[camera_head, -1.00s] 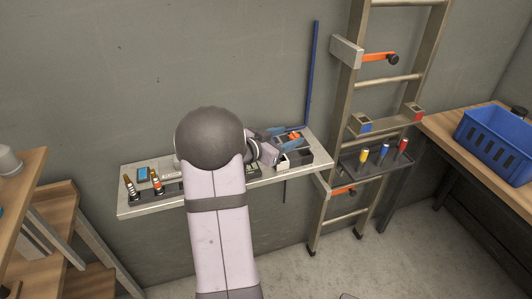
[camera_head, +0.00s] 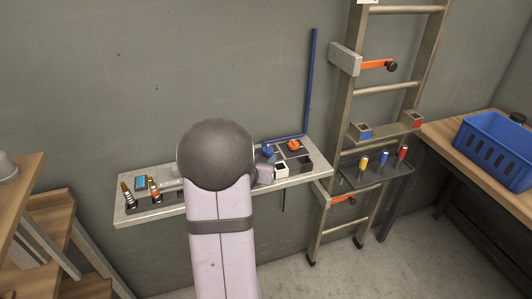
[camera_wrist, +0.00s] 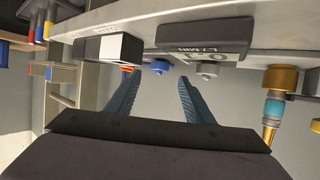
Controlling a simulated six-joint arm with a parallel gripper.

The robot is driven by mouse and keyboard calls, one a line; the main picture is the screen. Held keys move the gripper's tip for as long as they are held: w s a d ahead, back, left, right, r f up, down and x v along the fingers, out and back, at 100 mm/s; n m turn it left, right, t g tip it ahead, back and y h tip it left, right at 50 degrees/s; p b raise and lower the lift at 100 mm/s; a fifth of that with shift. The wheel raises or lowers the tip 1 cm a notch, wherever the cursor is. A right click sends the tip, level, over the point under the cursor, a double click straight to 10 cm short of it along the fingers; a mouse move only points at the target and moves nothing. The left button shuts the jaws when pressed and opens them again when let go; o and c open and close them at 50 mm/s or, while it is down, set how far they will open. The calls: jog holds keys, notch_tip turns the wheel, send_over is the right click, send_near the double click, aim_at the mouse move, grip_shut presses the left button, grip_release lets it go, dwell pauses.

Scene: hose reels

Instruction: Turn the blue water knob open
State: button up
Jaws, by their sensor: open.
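The blue water knob (camera_head: 268,149) sits on the shelf, left of the orange knob (camera_head: 293,145), near the foot of a blue pipe (camera_head: 312,85). In the wrist view, which looks upside down, the blue knob (camera_wrist: 160,66) appears between and beyond the two blue fingertips of my gripper (camera_wrist: 158,77). The orange knob (camera_wrist: 127,68) is just left of it there. My gripper is open and empty. In the head view my arm hides its fingers, and no finger shows at the blue knob.
The shelf (camera_head: 306,178) also holds a white block (camera_head: 281,170) and brass fittings at its left end. In the wrist view a display (camera_wrist: 203,50) and a grey knob (camera_wrist: 207,70) are close by. A ladder (camera_head: 340,110) stands right of the shelf.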

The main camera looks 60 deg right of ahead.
aim_at(267, 152)
jog(key=shift+p+x, duration=0.5)
jog(key=shift+x, duration=2.6)
jog(key=c, duration=1)
